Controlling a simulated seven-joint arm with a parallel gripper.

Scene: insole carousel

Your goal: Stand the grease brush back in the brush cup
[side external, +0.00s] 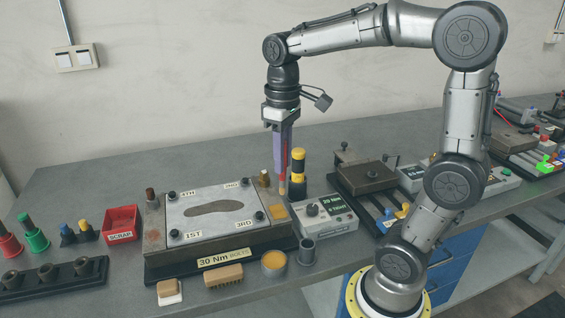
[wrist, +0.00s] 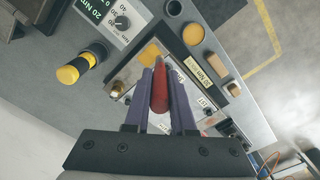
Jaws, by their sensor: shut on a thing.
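The grease brush (side external: 284,163) has a red handle and a pale tip pointing down. My gripper (side external: 283,158) is shut on it, holding it roughly upright above the back right of the plate fixture. In the wrist view the red handle of the brush (wrist: 159,92) lies between the purple fingers of my gripper (wrist: 160,75); its lower end is hidden. The brush cup (side external: 306,251), a dark grey open cylinder, stands at the bench's front, right of the grease pot. The cup (wrist: 174,9) also shows at the top of the wrist view. The brush is apart from the cup.
A yellow grease pot (side external: 274,263) and a wooden scrub brush (side external: 223,276) stand left of the cup. A torque controller box (side external: 325,215) is behind it. A yellow-black bottle-like tool (side external: 298,172) stands close right of my gripper. The plate fixture (side external: 160,245) fills the middle.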

